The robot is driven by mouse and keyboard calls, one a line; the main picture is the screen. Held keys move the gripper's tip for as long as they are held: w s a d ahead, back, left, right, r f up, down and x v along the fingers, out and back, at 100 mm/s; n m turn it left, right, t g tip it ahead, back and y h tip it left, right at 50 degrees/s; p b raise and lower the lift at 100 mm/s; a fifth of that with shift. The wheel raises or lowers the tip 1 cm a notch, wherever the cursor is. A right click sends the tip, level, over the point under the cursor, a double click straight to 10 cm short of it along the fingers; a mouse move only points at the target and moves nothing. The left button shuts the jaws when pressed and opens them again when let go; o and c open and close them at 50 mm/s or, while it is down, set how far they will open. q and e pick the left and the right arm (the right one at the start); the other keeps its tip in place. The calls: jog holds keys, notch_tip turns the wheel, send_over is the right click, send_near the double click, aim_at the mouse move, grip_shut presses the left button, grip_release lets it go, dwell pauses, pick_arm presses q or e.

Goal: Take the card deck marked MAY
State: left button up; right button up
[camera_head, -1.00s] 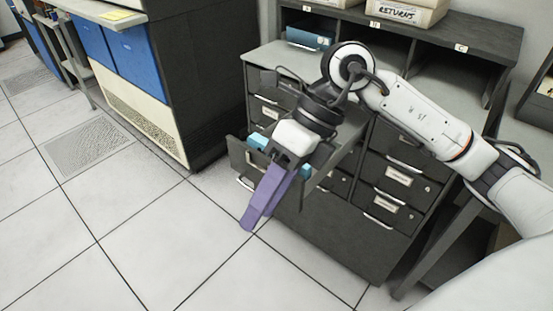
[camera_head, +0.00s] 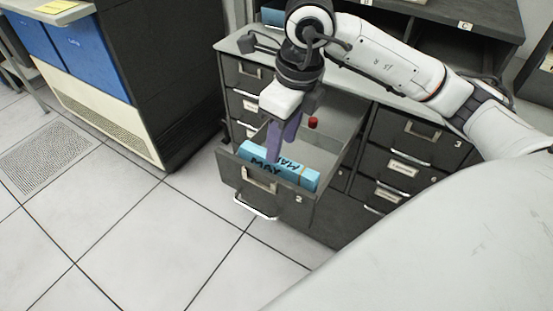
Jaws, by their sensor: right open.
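A light-blue card deck marked MAY (camera_head: 310,180) lies in the open drawer (camera_head: 304,206) of the dark cabinet, close behind the drawer front. The word MAY shows on two of its faces, at the left and toward the middle. My right gripper (camera_head: 279,152) has purple fingers pointing down into the drawer, right at the back of the deck. It is open. The fingertips are partly hidden behind the deck, so I cannot tell whether they touch it. My left gripper is not in view.
The open drawer bears a label, a handle and the number 2. A small red ball-like knob (camera_head: 313,122) shows behind it. More closed drawers (camera_head: 403,167) stand at the right. A blue and cream machine (camera_head: 110,120) stands at the left, with clear tiled floor (camera_head: 130,230) in front.

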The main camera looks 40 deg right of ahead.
aim_at(277, 171)
jog(key=f, duration=0.4)
jog(key=shift+w+a+f, duration=0.2)
jog(key=shift+w+a, duration=0.05)
jog(key=shift+w, duration=0.05)
jog(key=shift+r, duration=0.1)
grip_shut()
